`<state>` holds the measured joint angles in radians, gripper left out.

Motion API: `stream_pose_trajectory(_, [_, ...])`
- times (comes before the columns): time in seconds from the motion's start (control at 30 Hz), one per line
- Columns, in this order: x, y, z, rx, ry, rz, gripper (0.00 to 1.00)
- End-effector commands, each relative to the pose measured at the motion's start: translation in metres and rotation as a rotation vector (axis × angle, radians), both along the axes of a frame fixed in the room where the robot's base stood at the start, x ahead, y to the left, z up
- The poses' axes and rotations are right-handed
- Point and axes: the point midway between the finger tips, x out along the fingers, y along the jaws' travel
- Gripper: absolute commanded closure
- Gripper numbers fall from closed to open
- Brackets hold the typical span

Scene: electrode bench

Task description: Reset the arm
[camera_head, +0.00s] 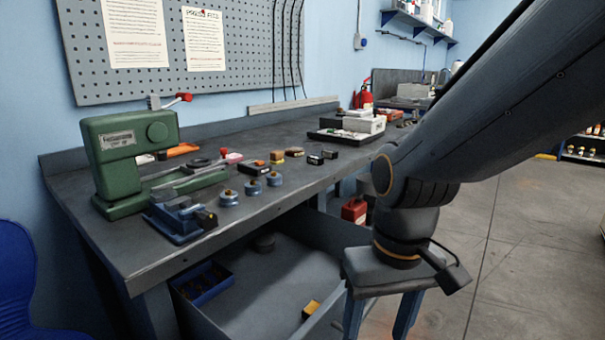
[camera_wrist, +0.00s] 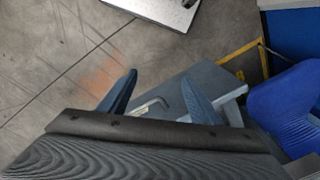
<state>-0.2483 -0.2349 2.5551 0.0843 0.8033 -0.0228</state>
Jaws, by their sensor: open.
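My gripper (camera_head: 377,326) hangs at the end of my arm in the head view, in front of the bench and to the right of an open drawer (camera_head: 255,325). Its two blue fingers are apart, with nothing seen held between them. In the wrist view my gripper (camera_wrist: 158,78) is open too, pointing down over the floor and a grey surface. A pale L-shaped piece (camera_wrist: 150,106) shows between the fingers, apparently lying below them. My arm crosses the right side of the head view and hides part of the room.
The bench (camera_head: 130,245) carries a green press (camera_head: 130,150), a blue vise (camera_head: 180,220) and several small parts. A blue chair (camera_wrist: 285,105) stands at right in the wrist view. Floor at right is open.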

Motion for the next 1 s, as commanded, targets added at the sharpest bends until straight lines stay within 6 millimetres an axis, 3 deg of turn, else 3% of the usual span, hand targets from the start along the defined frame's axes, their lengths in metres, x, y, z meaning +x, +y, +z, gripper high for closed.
stream_pose_trajectory(0.6, [-0.003, -0.062, 0.062, -0.05, 0.014, -0.179, 0.43])
stream_pose_trajectory(1.0, [-0.003, -0.082, 0.07, -0.059, 0.012, -0.222, 0.43])
